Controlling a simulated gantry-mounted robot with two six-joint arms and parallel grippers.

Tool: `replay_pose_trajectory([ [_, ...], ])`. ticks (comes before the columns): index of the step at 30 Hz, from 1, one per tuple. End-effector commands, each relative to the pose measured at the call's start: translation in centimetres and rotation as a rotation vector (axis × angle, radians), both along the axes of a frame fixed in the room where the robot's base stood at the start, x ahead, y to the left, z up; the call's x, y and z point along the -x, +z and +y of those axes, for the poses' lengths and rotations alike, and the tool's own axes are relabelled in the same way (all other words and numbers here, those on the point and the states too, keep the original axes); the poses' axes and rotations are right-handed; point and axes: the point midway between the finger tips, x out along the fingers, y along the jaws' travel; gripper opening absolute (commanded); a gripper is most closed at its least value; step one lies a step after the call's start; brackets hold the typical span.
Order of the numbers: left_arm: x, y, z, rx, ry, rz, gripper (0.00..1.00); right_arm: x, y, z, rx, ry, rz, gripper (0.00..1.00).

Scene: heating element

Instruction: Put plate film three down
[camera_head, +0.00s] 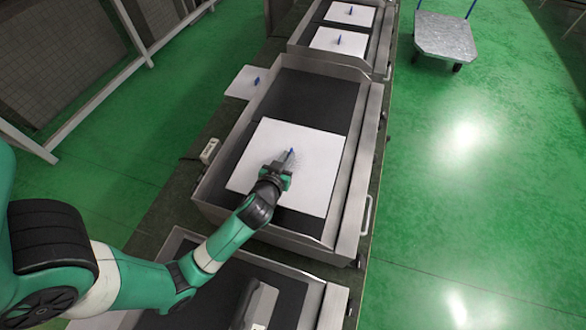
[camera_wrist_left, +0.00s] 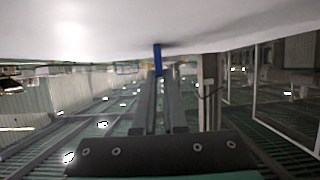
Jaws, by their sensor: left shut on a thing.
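A large white plate film (camera_head: 310,187) with a blue handle (camera_head: 291,152) lies flat over the dark bed of the middle heating element (camera_head: 222,188). Dark bed shows beyond it and in front of it. I cannot tell whether it rests on the bed or hangs just above it. My left gripper (camera_head: 285,164) is shut on the blue handle near the film's middle. In the left wrist view, the film (camera_wrist_left: 90,32) fills the top and the blue handle (camera_wrist_left: 157,58) sits at the fingertips. My right gripper is not in view.
The far element holds two white films (camera_head: 338,42) with blue handles. A near element (camera_head: 312,300) is cut off below. A cart (camera_head: 443,36) stands on the green floor.

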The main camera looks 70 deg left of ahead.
Motion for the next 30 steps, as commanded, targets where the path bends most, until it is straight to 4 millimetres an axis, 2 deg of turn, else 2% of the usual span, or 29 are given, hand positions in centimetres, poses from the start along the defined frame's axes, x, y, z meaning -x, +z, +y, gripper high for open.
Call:
replay_pose_trajectory([
  [2, -1.5, -1.2, 2.0, 0.0, 0.006, -0.001, 0.0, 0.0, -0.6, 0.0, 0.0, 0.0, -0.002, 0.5],
  [3, -2.0, -2.7, 2.4, 0.001, 0.002, 0.004, 0.0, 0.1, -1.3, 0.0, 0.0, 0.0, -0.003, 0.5],
  [4, -2.3, -3.3, 2.8, 0.001, 0.003, 0.003, 0.0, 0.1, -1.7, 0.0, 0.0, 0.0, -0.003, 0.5],
  [9, -3.9, -5.7, 4.5, 0.0, 0.0, 0.0, 0.0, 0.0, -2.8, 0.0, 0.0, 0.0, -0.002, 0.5],
  [17, -4.4, -6.5, 5.0, 0.0, -0.001, 0.0, 0.0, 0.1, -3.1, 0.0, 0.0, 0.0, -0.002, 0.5],
  [23, -4.5, -9.8, 5.2, 0.001, -0.001, 0.002, 0.0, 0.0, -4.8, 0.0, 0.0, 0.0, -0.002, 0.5],
  [30, -4.5, -9.6, 5.1, -0.001, -0.001, 0.0, 0.0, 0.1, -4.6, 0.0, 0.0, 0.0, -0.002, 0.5],
])
